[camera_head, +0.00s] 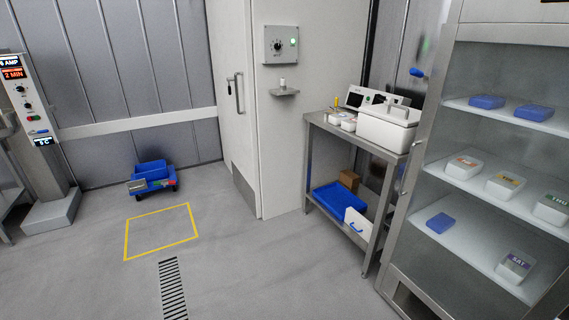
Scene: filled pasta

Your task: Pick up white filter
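I cannot tell for sure which thing is the white filter. A small white piece (282,84) sits on a little wall bracket (285,93) below a grey control box. Neither of my grippers is in view.
The steel table (330,125) carries a white lidded box (388,128) and a device with a screen. A shelf cabinet (405,210) with white and blue tubs stands at right. A blue cart (151,177) stands beyond a yellow floor square (126,240). The middle floor is clear.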

